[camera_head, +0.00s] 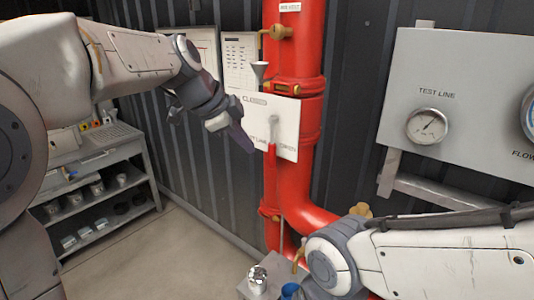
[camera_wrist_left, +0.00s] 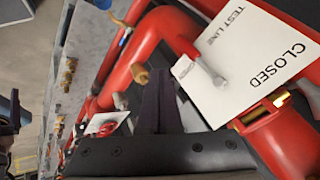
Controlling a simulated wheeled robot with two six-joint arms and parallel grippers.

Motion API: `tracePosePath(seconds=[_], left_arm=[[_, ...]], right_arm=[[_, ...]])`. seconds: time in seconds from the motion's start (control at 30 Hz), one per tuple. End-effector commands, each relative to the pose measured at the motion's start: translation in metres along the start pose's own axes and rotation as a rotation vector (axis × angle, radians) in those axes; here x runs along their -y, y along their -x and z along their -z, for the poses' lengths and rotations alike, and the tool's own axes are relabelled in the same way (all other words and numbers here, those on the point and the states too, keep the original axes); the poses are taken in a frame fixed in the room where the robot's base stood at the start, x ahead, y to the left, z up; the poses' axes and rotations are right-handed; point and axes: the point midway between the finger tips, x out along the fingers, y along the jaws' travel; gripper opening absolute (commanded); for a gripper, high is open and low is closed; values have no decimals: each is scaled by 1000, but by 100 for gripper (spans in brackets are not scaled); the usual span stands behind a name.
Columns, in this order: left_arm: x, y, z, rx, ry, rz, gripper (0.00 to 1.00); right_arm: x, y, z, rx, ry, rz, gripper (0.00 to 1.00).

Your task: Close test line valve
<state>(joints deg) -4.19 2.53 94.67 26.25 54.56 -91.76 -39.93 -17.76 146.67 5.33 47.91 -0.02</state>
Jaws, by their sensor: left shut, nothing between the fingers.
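The test line valve has a red lever (camera_head: 270,180) hanging down from a grey pivot (camera_head: 273,122) on the red vertical pipe (camera_head: 295,60). A white plate (camera_head: 285,112) behind it reads CLOSED at the top and OPEN at the lower right. The plate (camera_wrist_left: 255,45) also shows in the left wrist view, with the grey pivot (camera_wrist_left: 200,75) in front of it. My left gripper (camera_head: 246,145) is shut and empty, just left of the plate, apart from the lever in the head view. Its dark fingers (camera_wrist_left: 158,90) show in the left wrist view. My right gripper is out of view.
A grey panel (camera_head: 470,90) with a TEST LINE gauge (camera_head: 427,126) is on the right. A shelf unit (camera_head: 100,180) stands at the left. My right arm crosses the lower right, in front of the red pipe's bend. Floor shows between shelf and pipe.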

Motion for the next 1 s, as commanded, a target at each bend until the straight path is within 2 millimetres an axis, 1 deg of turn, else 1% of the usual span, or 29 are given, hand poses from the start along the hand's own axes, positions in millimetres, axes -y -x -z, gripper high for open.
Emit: tracePosePath(seconds=[0.23,0.37,0.47,0.8,0.9,1.0], left_arm=[[-1,-2,0,1,1,-2,0],[-1,-13,0,1,2,-5,0],[-2,-30,1,2,1,-8,0],[-2,-102,1,3,3,-8,0],[16,-106,2,3,3,-3,0],[26,-112,1,3,3,-3,0]], right_arm=[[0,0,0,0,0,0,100],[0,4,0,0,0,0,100],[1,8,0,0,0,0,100],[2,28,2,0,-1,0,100],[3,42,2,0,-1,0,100],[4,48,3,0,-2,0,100]])
